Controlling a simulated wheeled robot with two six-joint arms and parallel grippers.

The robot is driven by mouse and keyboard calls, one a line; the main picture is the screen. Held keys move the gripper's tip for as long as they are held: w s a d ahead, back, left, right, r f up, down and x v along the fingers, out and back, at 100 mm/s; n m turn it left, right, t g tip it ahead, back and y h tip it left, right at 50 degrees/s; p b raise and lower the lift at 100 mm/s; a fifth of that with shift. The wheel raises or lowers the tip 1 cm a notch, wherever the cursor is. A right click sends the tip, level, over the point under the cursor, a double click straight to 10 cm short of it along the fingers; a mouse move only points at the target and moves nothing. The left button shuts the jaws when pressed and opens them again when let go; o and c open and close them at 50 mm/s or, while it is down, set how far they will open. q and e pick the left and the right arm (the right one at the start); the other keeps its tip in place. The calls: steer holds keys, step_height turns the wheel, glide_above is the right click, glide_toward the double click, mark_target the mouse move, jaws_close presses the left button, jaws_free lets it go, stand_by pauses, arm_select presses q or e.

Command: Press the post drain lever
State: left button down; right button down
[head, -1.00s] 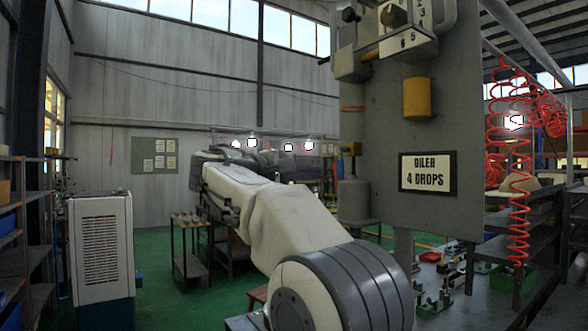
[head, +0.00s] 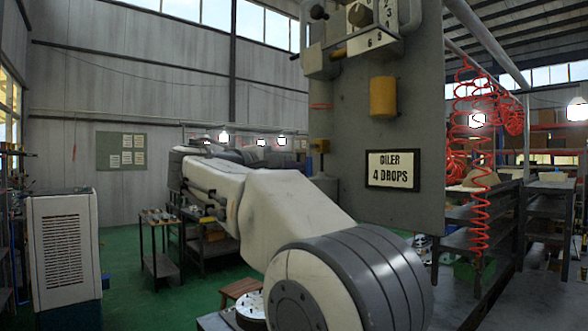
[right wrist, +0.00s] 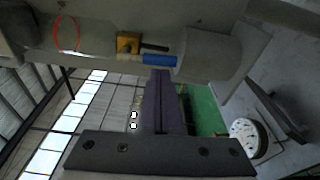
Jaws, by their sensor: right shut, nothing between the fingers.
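In the right wrist view the yellow block (right wrist: 128,43) has a dark stem and a blue lever (right wrist: 159,60) pointing right, beside a grey cup-like body (right wrist: 205,58). My right gripper (right wrist: 161,76) is shut and empty. Its fingertips are close to the blue lever; I cannot tell whether they touch. In the head view my right arm reaches away to the left of the post, and its dark wrist end lies near the cylinder. My left gripper is not in view.
A grey panel (head: 420,130) with a sign reading "OILER 4 DROPS" (head: 393,170) and a yellow cylinder (head: 383,97) stands right of the arm. A red coiled hose (head: 480,200) hangs farther right. A white cabinet (head: 62,245) and green floor are at left.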

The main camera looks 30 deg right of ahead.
mark_target(308, 162)
steer(key=shift+s+n, duration=0.3)
steer(key=shift+n, duration=0.3)
steer(key=shift+s+f, duration=0.1)
steer(key=shift+s, duration=0.25)
steer(key=n+p, duration=0.2)
steer(key=s+r+n+p, duration=0.1)
steer(key=n+p, duration=0.1)
steer(key=s+n+g+p, duration=0.1)
steer(key=n+p, duration=0.1)
steer(key=p, duration=0.1)
steer(key=shift+s+d+r+n+y, duration=0.2)
steer(key=shift+d+n+y, duration=0.05)
steer(key=shift+n+y, duration=0.15)
steer(key=shift+s+d+r+n+g+p, duration=0.1)
steer(key=shift+s+r+n+g+p, duration=0.25)
steer(key=shift+n+p, duration=1.1)
steer(key=shift+s+r+n+g+p, duration=0.25)
steer(key=shift+s+n+p, duration=0.35)
steer(key=shift+p, duration=1.6)
steer(key=shift+s+d+r+n+g+p, duration=0.1)
steer(key=shift+s+r+n+g+p, duration=0.2)
steer(key=shift+n+p, duration=1.25)
steer(key=shift+m+p, duration=0.3)
steer(key=shift+a, duration=0.1)
